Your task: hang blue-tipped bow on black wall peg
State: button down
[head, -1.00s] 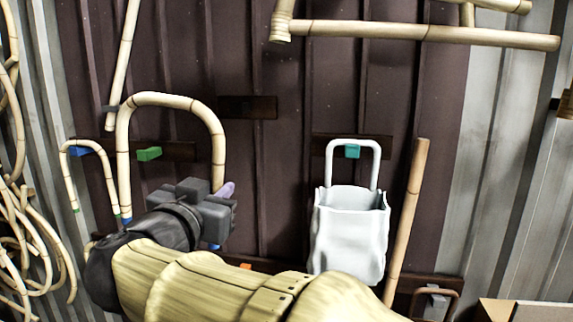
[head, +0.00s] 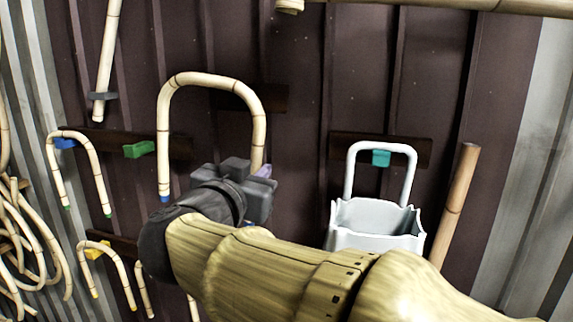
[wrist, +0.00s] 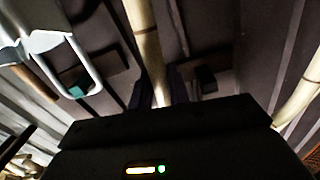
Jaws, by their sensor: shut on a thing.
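A pale rattan bow (head: 205,80), an upside-down U, is held upright in front of the wall. My gripper (head: 262,172) is shut on the right leg. In the wrist view that leg (wrist: 143,35) runs between my fingers, and the other leg (wrist: 300,95) is at the right. The bow's upper right bend overlaps a dark wall board (head: 275,97). A dark block, perhaps the black peg (wrist: 206,78), shows in the wrist view; no black peg is clear in the head view.
A green peg (head: 139,149) is bare at the left. A smaller bow hangs on a blue peg (head: 65,143), another on a yellow peg (head: 97,252). A light grey bin (head: 375,222) hangs from a teal peg (head: 381,158). A rattan pole (head: 455,203) leans at the right.

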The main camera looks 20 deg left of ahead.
jog(key=shift+w+d, duration=0.3)
jog(key=shift+w, duration=0.2)
jog(key=shift+s+a, duration=0.3)
jog(key=shift+s, duration=0.45)
jog(key=w, duration=0.3)
jog(key=w+f, duration=0.1)
jog(key=w, duration=0.3)
jog(key=w+a, duration=0.1)
jog(key=w, duration=0.3)
jog(key=shift+w+f, duration=0.15)
jog(key=shift+f, duration=0.15)
dwell(0.6)
jog(key=c, duration=1.3)
grip_release()
jog(key=shift+o, duration=0.2)
